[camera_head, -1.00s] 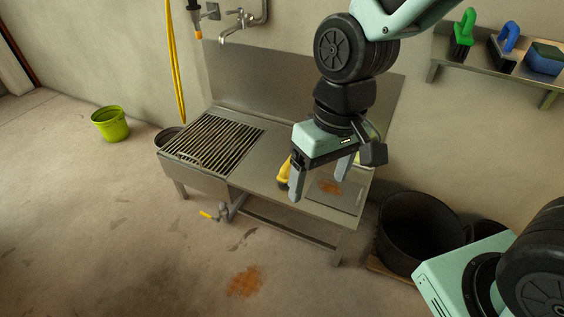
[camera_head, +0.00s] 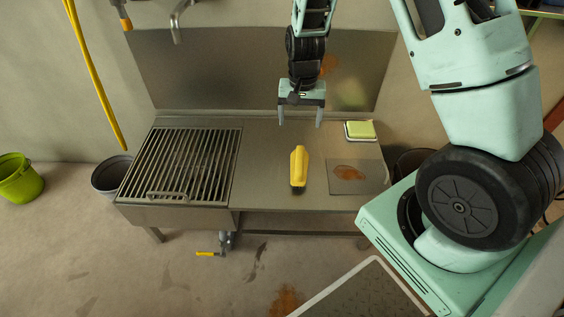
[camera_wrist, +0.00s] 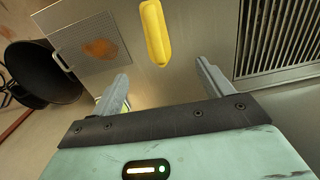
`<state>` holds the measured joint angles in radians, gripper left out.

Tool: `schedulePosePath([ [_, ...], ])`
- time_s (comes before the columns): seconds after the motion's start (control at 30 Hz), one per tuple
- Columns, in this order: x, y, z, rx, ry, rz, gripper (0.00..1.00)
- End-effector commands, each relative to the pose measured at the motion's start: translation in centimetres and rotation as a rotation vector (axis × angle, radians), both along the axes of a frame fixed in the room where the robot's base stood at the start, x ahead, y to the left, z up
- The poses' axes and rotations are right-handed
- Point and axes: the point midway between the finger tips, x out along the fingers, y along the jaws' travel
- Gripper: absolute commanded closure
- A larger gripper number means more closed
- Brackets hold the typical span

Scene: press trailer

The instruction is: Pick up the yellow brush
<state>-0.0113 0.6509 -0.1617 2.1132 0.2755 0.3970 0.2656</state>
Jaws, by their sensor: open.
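The yellow brush (camera_head: 299,166) lies on the steel counter (camera_head: 262,178), between the grate and a stained plate. Its long side runs front to back. My gripper (camera_head: 301,122) is open and empty, above the back part of the counter and behind the brush in the head view. In the wrist view the brush (camera_wrist: 155,32) lies ahead of my open gripper (camera_wrist: 163,82), beyond the fingertips and roughly centred between them. Nothing is between the fingers. The brush's underside is hidden.
A slatted grate (camera_head: 185,165) covers the counter's left part. A rust-stained plate (camera_head: 356,177) and a green sponge on a dish (camera_head: 360,131) are right of the brush. A steel backsplash (camera_head: 215,70) rises behind. A dark pot (camera_wrist: 40,72) shows in the wrist view.

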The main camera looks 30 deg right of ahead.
Motion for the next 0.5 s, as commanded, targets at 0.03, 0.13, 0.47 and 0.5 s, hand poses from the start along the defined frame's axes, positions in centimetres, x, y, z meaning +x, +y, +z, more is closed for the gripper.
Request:
schedulePosePath([
  [0.03, 0.1, -0.5, -0.5, -0.005, 0.002, -0.013, 0.21],
  [0.13, 0.1, -0.9, -1.2, -0.008, 0.003, -0.023, 0.21],
  [0.47, 0.0, -0.9, -7.8, -0.008, 0.005, -0.022, 0.21],
  [0.5, 0.0, -0.9, -8.6, -0.007, 0.004, -0.022, 0.21],
])
